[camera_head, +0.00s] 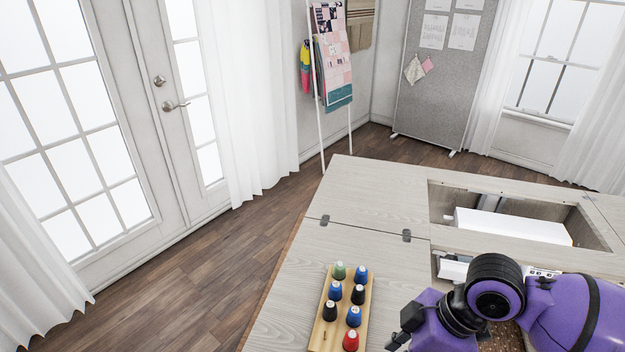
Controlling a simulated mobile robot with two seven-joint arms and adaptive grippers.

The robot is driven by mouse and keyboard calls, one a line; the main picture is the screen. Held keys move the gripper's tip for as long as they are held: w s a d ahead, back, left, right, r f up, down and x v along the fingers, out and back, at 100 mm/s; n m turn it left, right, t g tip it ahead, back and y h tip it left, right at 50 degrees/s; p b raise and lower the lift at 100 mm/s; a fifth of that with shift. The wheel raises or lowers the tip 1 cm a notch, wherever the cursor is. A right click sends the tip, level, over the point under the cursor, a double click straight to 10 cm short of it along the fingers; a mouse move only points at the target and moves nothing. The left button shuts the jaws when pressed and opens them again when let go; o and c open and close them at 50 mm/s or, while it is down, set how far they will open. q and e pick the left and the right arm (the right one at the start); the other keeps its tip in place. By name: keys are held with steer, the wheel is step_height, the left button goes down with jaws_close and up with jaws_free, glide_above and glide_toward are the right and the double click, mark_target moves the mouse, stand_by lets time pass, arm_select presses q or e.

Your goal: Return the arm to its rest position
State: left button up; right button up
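My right arm (495,290), purple with black joints, comes in from the right and bends over the front of the sewing cabinet (380,190). At its end, dark gripper parts (402,328) show just right of the thread rack. The fingertips are not clear, so I cannot tell whether this gripper is open or shut, and I see nothing held in it. My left arm and gripper are not in view.
A wooden thread rack (318,326) with several coloured spools stands on the cabinet's left leaf, close to my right gripper. The cabinet's opening holds a white machine part (512,226). A ladder rack (320,140) and grey board (440,85) stand behind. Floor is clear left.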

steer(key=s+a+f+m+t, duration=0.2)
steer(key=s+a+f+m, duration=0.1)
steer(key=s+f+m, duration=0.4)
steer(key=s+d+f+m+g+h, duration=0.1)
steer(key=s+d+f+m+h, duration=0.25)
steer(key=s+d, duration=0.35)
steer(key=s+d+f+m+g+h, duration=0.1)
steer(key=s+d+f+m+h, duration=0.15)
steer(key=s+d+m, duration=0.45)
arm_select(q)
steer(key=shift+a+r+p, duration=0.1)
steer(key=shift+p, duration=0.25)
arm_select(e)
steer(key=w+a+f+n+t+y, duration=0.2)
steer(key=w+a+f+t, duration=0.4)
steer(key=w+f+t, duration=0.2)
step_height(320, 180, down, 2)
steer(key=shift+w+a+f, duration=0.15)
steer(key=shift+w+f, duration=0.05)
steer(key=shift+f, duration=0.05)
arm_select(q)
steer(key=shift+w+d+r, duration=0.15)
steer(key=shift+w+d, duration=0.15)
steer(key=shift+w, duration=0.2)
arm_select(e)
steer(key=shift+n, duration=0.25)
steer(key=shift+c, duration=0.4)
